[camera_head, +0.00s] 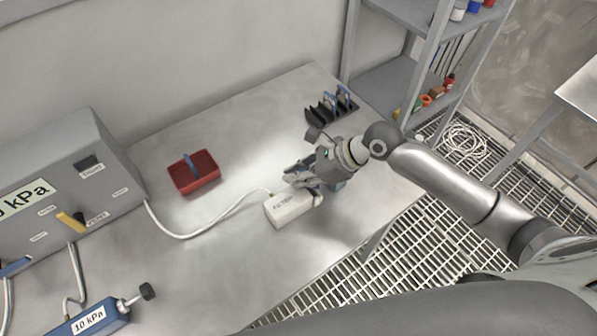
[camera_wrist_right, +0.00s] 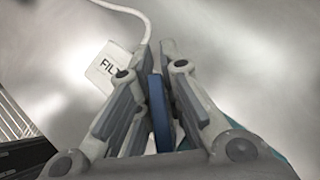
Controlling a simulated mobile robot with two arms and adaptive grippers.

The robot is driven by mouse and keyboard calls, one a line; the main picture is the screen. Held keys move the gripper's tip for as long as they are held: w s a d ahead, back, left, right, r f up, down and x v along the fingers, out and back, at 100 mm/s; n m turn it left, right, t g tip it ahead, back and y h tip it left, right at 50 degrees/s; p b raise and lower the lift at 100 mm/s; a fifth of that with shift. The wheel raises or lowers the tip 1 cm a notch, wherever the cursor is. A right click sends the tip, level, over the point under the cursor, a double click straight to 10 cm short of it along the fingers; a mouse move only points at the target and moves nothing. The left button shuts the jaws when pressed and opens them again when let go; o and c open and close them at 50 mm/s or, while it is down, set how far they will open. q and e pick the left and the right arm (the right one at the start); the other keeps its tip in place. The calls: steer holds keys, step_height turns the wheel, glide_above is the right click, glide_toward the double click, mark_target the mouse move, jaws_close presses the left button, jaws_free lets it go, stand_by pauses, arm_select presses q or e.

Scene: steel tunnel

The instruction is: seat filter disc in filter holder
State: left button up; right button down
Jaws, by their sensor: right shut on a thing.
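The filter holder (camera_head: 290,208) is a white box labelled FILTER on the steel bench, with a white hose at its back. It also shows in the wrist view (camera_wrist_right: 106,68), left of my fingers. My right gripper (camera_head: 297,177) is just behind the holder in the head view, its fingers pointing left. In the wrist view the fingers (camera_wrist_right: 156,62) are shut on a narrow blue piece (camera_wrist_right: 158,112), which I take for the filter disc or its grip. Its lower end is hidden, and I cannot tell whether it touches the holder. My left gripper is not in view.
A red tray (camera_head: 206,181) with a blue-handled item stands left of the holder. A black rack (camera_head: 322,114) with blue-handled pieces stands at the back right. A grey pressure unit (camera_head: 75,165) fills the left, with a blue 10 kPa device (camera_head: 92,318) in front. Bare bench lies between.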

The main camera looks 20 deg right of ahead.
steer(key=c, duration=1.6)
jaws_free()
steer(key=shift+f, duration=0.1)
steer(key=shift+o, duration=0.2)
steer(key=shift+r+b, duration=0.2)
steer(key=shift+b, duration=0.1)
steer(key=v, duration=1.2)
steer(key=shift+r+b, duration=0.2)
steer(key=shift+b, duration=0.25)
